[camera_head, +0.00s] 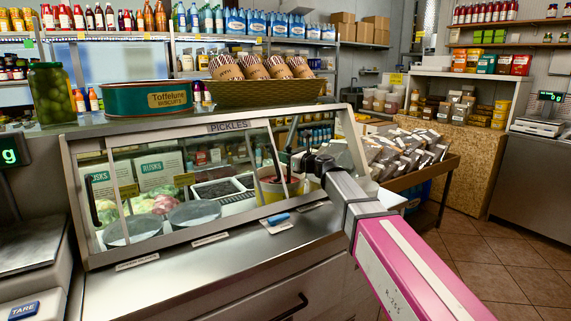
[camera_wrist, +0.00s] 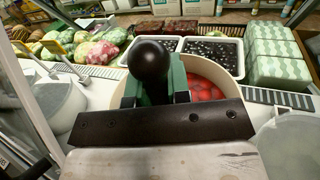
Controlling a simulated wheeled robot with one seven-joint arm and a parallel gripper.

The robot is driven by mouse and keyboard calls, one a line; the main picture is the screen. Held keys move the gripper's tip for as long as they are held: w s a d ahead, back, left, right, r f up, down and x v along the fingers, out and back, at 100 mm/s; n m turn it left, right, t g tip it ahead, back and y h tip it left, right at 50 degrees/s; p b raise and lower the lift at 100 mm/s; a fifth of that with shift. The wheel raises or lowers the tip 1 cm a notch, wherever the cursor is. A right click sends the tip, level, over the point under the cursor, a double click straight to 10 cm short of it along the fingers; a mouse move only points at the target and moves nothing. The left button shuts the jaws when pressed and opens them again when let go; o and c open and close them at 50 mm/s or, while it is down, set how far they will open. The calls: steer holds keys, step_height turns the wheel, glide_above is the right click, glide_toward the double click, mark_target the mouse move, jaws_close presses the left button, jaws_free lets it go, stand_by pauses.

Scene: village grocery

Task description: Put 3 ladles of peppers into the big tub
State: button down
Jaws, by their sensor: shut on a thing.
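A cream-yellow pot (camera_head: 268,194) stands inside the pickles case; it shows in the wrist view (camera_wrist: 236,88) with red peppers (camera_wrist: 203,88) in liquid. My gripper (camera_wrist: 155,92) is over this pot, its green fingers shut on a black round-ended handle (camera_wrist: 150,58), seemingly the ladle's. The ladle's bowl is hidden behind the gripper, so I cannot tell whether it holds peppers. In the head view my gripper (camera_head: 301,162) reaches through the case's right opening. A pale round tub (camera_wrist: 295,140) is at the right of the wrist view, and another (camera_wrist: 58,104) at the left; which is the big tub is unclear.
The case's glass front and frame (camera_head: 210,125) stand close around my arm. Cabbages (camera_wrist: 98,46) lie farther left. Two grey round lids (camera_head: 194,214) sit inside the case.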

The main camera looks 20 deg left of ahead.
step_height(320, 180, up, 6)
stand_by(0.6)
steer(key=shift+d, duration=0.1)
steer(key=s+d+r, duration=0.3)
steer(key=s+d, duration=0.6)
steer(key=d, duration=0.2)
steer(key=shift+d, duration=0.3)
stand_by(0.6)
stand_by(0.4)
